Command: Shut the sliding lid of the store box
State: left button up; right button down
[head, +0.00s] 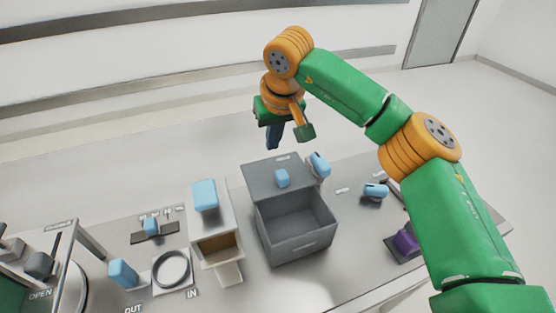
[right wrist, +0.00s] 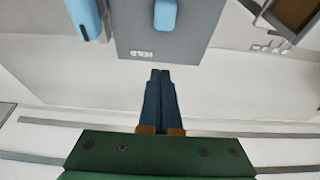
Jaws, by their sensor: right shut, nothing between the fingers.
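The store box (head: 297,250) is a grey open-topped box in the middle of the bench. Its flat grey lid (head: 257,177) is slid toward the back, so the front part of the box is open and looks empty. A blue knob (head: 282,178) stands on the lid. My right gripper (head: 272,146) is shut and empty, pointing down beyond the lid's back edge. In the right wrist view its closed fingertips (right wrist: 161,72) are just off the lid's labelled edge (right wrist: 140,40), with the knob (right wrist: 165,14) past it. My left gripper is not in view.
A white cabinet (head: 222,225) with an open drawer and a blue block (head: 204,195) on top stands left of the box. A blue item (head: 319,164) stands close right of the lid. Another blue-topped item (head: 375,190) and a purple object (head: 404,241) lie further right.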

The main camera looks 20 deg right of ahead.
aim_at(270, 159)
jog(key=x, duration=0.3)
jog(key=shift+w+f+p, duration=0.1)
jog(key=shift+f+p, duration=0.2)
jog(key=shift+f, duration=0.1)
jog(key=s, duration=0.4)
jog(key=shift+s+d+r+p, duration=0.1)
jog(key=shift+d+p, duration=0.05)
jog(key=shift+p, duration=0.2)
